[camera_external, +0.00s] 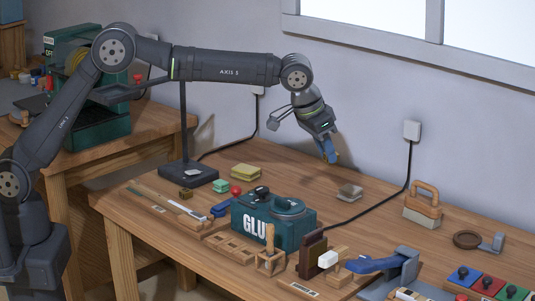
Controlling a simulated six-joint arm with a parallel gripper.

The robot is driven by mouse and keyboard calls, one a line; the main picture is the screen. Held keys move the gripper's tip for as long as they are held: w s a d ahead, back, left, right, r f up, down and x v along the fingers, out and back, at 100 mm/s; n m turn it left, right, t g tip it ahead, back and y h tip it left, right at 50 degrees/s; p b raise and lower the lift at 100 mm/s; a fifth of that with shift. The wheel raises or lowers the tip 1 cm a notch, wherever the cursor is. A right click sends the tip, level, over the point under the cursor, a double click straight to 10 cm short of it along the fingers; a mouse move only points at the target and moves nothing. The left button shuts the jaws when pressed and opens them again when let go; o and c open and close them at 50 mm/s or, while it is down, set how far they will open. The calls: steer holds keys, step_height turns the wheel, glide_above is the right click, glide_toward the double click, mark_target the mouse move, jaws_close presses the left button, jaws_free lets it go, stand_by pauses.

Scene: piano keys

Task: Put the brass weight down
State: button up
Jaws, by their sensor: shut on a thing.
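My gripper (329,156) is in the air above the back middle of the workbench, pointing down, above and left of a small grey-tan block. It is shut on a small brass-coloured piece, taken as the brass weight (325,149), which shows between the bluish fingers. The weight is mostly hidden by the fingers and very small in this view, so its shape and tilt cannot be told. It is clear of the bench top (300,172).
A dark green GLU box (273,221) stands mid-bench. The grey-tan block (349,192) lies behind it. A wooden-handled block (422,205) and coloured keys with knobs (487,284) are at right. A black cable crosses the bench. Bare wood lies around the grey-tan block.

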step_height(320, 180, down, 12)
steer(key=r, duration=0.1)
glide_above(336, 224)
steer(key=a, duration=0.1)
steer(key=f, duration=0.7)
steer(key=shift+s+a+f, duration=0.15)
steer(key=shift+s, duration=0.1)
steer(key=shift+f, duration=1.95)
steer(key=shift+f, duration=0.1)
steer(key=o, duration=1)
